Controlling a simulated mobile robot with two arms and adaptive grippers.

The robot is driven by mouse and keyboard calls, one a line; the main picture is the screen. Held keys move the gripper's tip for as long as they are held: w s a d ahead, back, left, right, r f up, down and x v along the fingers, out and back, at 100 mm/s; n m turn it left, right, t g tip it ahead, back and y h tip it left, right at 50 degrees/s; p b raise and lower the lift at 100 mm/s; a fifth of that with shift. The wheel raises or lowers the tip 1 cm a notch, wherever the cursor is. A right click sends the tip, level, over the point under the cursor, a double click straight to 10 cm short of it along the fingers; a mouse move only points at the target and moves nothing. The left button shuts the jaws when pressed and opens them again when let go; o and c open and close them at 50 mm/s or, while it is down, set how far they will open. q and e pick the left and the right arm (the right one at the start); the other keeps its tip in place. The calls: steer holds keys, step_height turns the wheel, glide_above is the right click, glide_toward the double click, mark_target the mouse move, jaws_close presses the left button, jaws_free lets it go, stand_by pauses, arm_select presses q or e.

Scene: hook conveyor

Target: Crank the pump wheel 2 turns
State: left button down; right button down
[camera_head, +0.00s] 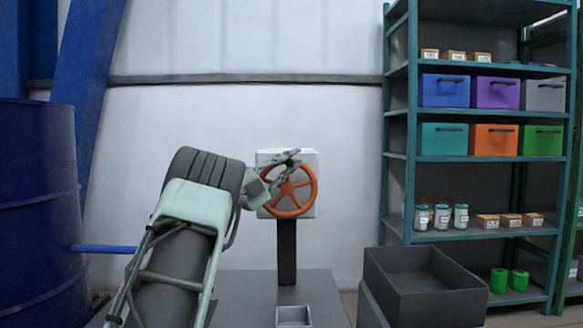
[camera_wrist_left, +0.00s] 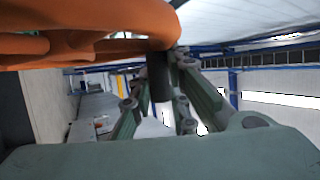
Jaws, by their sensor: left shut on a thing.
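The orange pump wheel (camera_head: 287,188) is spoked and faces me on the front of a pale box (camera_head: 308,211) on a dark post (camera_head: 287,255). My left gripper (camera_head: 291,158) is at the top of the wheel's rim, its arm coming up from the lower left. In the left wrist view the wheel (camera_wrist_left: 85,48) fills the upper left. A dark, short crank handle (camera_wrist_left: 160,80) stands out from the rim between the fingers of my left gripper (camera_wrist_left: 163,88), which are shut on it. In the head view the gripper hides the handle. My right gripper is not in view.
A dark open bin (camera_head: 425,290) stands at the lower right. A green shelf rack (camera_head: 400,157) with coloured boxes and jars is behind it. A blue drum (camera_head: 35,190) is at the left. A small grey tray (camera_head: 294,316) is in front of the post.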

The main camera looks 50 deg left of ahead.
arm_select(q)
steer(key=shift+a+r, duration=0.1)
steer(key=shift+r, duration=0.1)
steer(key=c, duration=2)
jaws_free()
steer(key=o, duration=0.3)
steer(key=shift+w+f, duration=0.15)
steer(key=shift+f, duration=0.1)
steer(key=shift+o, duration=0.2)
steer(key=shift+f, duration=0.1)
steer(key=v, duration=1.2)
